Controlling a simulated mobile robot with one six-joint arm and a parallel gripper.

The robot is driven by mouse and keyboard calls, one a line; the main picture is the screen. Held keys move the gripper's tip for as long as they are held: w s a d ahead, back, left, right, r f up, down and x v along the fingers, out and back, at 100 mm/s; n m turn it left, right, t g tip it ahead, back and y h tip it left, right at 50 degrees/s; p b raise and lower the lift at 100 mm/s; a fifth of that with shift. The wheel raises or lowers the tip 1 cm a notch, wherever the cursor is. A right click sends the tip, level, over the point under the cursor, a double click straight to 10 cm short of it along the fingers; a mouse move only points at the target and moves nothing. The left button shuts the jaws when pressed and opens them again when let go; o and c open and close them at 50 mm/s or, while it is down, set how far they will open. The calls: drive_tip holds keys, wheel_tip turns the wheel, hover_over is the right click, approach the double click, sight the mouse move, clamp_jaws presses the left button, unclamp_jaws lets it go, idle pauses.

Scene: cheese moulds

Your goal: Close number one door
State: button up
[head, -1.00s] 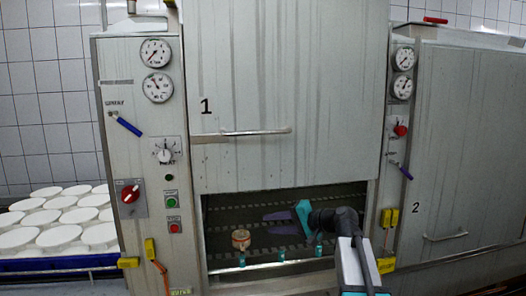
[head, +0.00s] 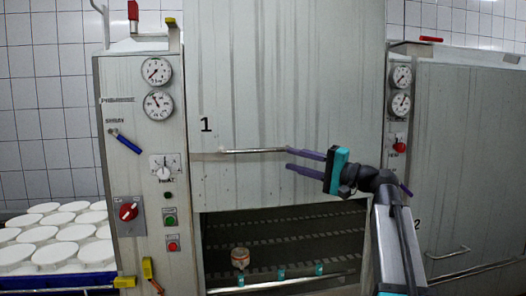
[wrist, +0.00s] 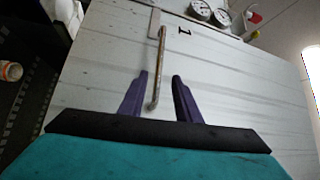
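The number one door (head: 280,100) is a tall grey panel marked "1". It is raised, with a dark opening (head: 285,230) showing below its bottom edge. Its horizontal bar handle (head: 250,151) is on the lower part of the door and also shows in the wrist view (wrist: 160,60). My gripper (head: 289,159) is at the handle's right end, with its purple fingers pointing left. In the wrist view my gripper (wrist: 159,76) is open, and the end of the handle lies between the fingers. No grip on the bar shows.
A small cup-like object (head: 240,258) stands inside the opening, near several teal pieces along its front edge. A panel with gauges and knobs (head: 145,160) is on the left. Door number two (head: 470,160) is on the right. White moulds (head: 60,235) lie at the far left.

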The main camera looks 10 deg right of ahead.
sight(262, 151)
drive_tip(key=p+x, duration=0.3)
drive_tip(key=x, duration=0.9)
drive_tip(key=shift+w+a+r+p, duration=0.15)
drive_tip(key=shift+w+a+p, duration=0.1)
drive_tip(key=shift+p, duration=0.15)
drive_tip(key=shift+w+a, duration=0.4)
clamp_jaws()
